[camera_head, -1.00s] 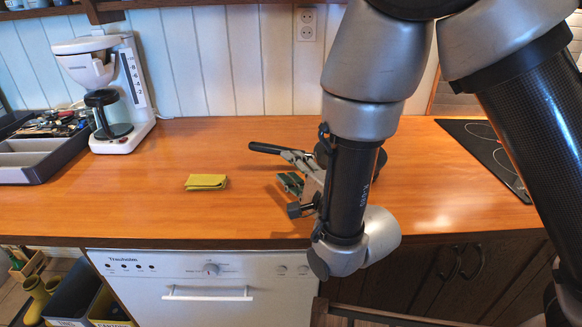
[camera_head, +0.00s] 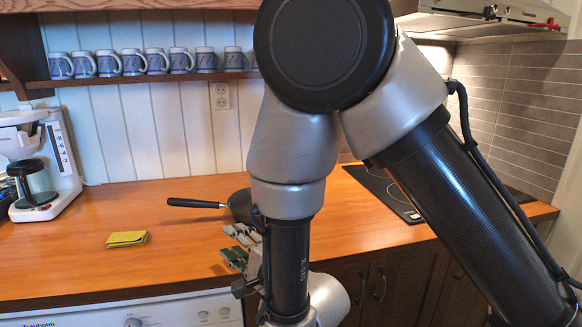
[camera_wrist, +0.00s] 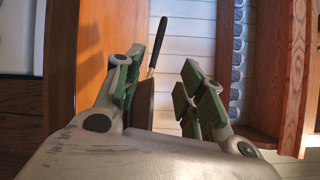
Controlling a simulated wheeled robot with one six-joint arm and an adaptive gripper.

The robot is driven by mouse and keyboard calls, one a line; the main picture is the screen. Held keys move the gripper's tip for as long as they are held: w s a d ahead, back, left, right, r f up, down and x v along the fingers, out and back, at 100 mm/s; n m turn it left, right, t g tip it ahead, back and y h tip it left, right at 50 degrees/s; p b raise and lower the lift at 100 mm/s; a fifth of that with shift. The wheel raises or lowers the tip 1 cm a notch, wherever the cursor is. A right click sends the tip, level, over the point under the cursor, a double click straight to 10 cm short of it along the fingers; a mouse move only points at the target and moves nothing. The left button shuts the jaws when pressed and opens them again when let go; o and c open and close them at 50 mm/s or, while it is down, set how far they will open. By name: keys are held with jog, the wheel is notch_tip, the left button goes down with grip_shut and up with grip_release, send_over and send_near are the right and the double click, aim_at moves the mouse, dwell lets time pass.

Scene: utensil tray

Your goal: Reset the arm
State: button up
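My gripper (camera_head: 236,246) is in front of and above the counter, in the middle of the head view, with its green-padded fingers pointing left. In the wrist view my gripper (camera_wrist: 161,85) has its fingers spread apart with nothing held between them. A dark frying pan (camera_head: 241,203) rests on the counter behind the gripper, and its black handle points left. My arm hides part of the pan. The pan's handle (camera_wrist: 157,48) shows beyond the finger gap in the wrist view.
A folded yellow cloth (camera_head: 127,239) lies on the wooden counter (camera_head: 170,262), left of the gripper. A white coffee maker (camera_head: 60,165) stands at the far left. A shelf (camera_head: 150,82) of mugs is on the back wall. A black cooktop (camera_head: 385,193) is at the right.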

jog(key=w+d+r+n+g+h, duration=0.1)
jog(key=w+d+r+n+h, duration=0.3)
jog(key=d, duration=0.7)
jog(key=w+d+r+n+g+h, duration=0.1)
jog(key=w+d+r+g+h, duration=0.25)
jog(key=d, duration=0.75)
jog(key=s+d+r+n+h, duration=0.15)
jog(key=s+d, duration=0.25)
jog(key=d, duration=0.4)
jog(key=s+d+r+n+h, duration=0.1)
jog(key=s+d+r+n, duration=0.2)
jog(key=d, duration=0.6)
jog(key=s+d+n+g+h, duration=0.1)
jog(key=s+d+g, duration=0.1)
jog(key=s+d, duration=0.2)
jog(key=s+d+r+n+g+h, duration=0.1)
jog(key=s+d, duration=0.4)
jog(key=s, duration=0.5)
jog(key=shift+s+d+g, duration=0.2)
jog(key=shift+d+g, duration=0.1)
jog(key=shift+g, duration=0.15)
jog(key=shift+r+n, duration=0.1)
jog(key=shift+n, duration=0.15)
